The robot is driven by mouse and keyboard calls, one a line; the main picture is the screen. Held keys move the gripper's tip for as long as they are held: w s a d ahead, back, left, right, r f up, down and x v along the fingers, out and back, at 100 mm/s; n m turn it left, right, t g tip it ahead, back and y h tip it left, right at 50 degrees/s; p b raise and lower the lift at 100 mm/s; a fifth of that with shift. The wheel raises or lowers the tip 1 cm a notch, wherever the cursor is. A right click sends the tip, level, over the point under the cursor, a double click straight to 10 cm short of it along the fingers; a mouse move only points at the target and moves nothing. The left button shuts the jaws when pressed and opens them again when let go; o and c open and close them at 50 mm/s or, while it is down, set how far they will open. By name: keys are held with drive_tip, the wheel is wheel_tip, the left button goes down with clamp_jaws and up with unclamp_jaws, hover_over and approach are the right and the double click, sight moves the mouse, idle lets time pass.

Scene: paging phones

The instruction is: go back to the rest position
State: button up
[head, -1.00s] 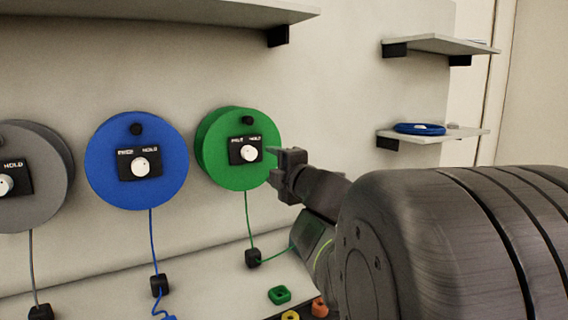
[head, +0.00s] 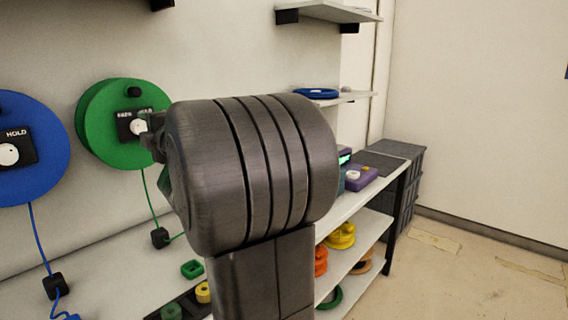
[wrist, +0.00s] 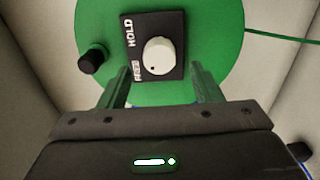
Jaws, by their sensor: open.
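My gripper (wrist: 160,92) is open in the wrist view, its two fingers apart with nothing between them. It faces the green disc (wrist: 210,65), which carries a black plate with a white knob (wrist: 158,55) and a separate black knob (wrist: 92,58). The white knob lies just beyond the fingertips; I cannot tell the exact gap. In the head view the green disc (head: 95,125) hangs on the wall, and my arm covers most of the gripper and part of the disc's right side.
A blue disc (head: 30,175) hangs to the left. Below is a bench with a small green ring (head: 192,269). To the right are a purple device (head: 362,178), lower shelves with yellow coils (head: 341,237), and dark crates (head: 405,160). Floor is open at the far right.

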sight(141, 128)
drive_tip(key=shift+x, duration=2)
drive_tip(key=shift+d, duration=0.1)
